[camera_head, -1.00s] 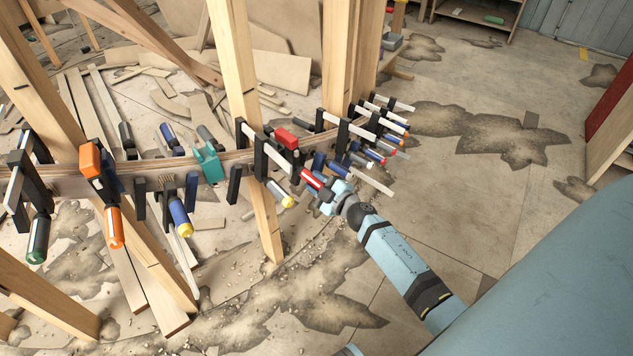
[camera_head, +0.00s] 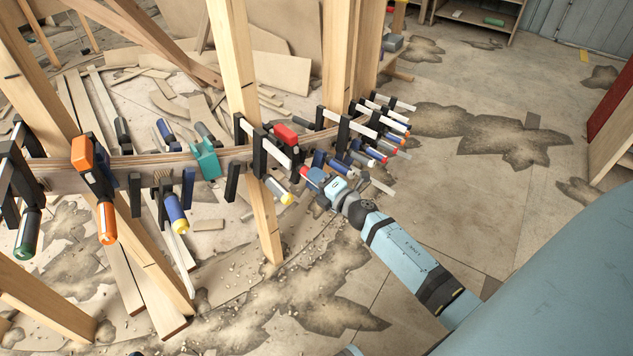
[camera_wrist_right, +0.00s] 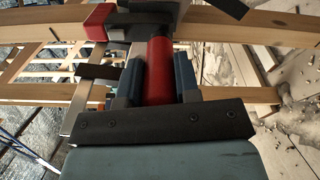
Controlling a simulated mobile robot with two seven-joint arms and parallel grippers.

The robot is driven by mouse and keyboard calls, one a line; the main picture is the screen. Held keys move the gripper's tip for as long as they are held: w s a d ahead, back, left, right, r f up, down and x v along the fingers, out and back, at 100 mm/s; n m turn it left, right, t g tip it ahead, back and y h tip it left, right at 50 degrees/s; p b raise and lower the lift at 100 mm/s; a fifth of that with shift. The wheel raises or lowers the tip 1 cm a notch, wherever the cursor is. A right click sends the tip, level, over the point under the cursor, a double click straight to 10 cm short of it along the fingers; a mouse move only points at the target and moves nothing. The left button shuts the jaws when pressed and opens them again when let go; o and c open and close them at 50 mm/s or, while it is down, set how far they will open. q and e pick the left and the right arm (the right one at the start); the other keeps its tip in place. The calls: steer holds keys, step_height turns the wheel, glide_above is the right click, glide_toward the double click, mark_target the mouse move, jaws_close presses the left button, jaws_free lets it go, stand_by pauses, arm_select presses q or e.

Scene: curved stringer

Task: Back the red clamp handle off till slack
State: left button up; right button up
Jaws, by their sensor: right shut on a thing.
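The red clamp has a red block (camera_head: 286,134) on top of the curved wooden rail, and that block also shows in the right wrist view (camera_wrist_right: 98,22). Its red handle (camera_wrist_right: 159,70) points toward me; in the head view only its end (camera_head: 307,172) shows beside my gripper. My right gripper (camera_head: 317,180) is at the handle; in the wrist view its two blue-grey fingers (camera_wrist_right: 160,78) lie on either side of the handle, shut on it. The clamp's screw and pad are mostly hidden. My left gripper is not in view.
Other clamps line the rail: an orange one (camera_head: 107,222), a teal one (camera_head: 206,160) and a blue-handled one (camera_head: 176,212). Several clamps crowd close at the right. A wooden post (camera_head: 262,210) stands left of my gripper. Open stained floor (camera_head: 470,210) lies to the right.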

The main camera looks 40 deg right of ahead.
steer(key=shift+f+n+b, duration=0.1)
steer(key=shift+n+b, duration=0.25)
steer(key=shift+n, duration=0.65)
steer(key=n+b, duration=0.1)
steer(key=n, duration=0.2)
steer(key=shift+n, duration=0.3)
steer(key=n+b, duration=0.1)
steer(key=n, duration=0.2)
steer(key=shift+n, duration=0.3)
steer(key=shift+n+b, duration=0.45)
steer(key=shift+n, duration=0.65)
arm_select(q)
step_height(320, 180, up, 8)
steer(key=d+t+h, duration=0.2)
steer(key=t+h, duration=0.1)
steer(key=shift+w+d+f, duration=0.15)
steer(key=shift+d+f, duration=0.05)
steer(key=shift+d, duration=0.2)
arm_select(e)
steer(key=shift+n, duration=0.8)
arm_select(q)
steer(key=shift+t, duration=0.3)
arm_select(e)
steer(key=o, duration=0.9)
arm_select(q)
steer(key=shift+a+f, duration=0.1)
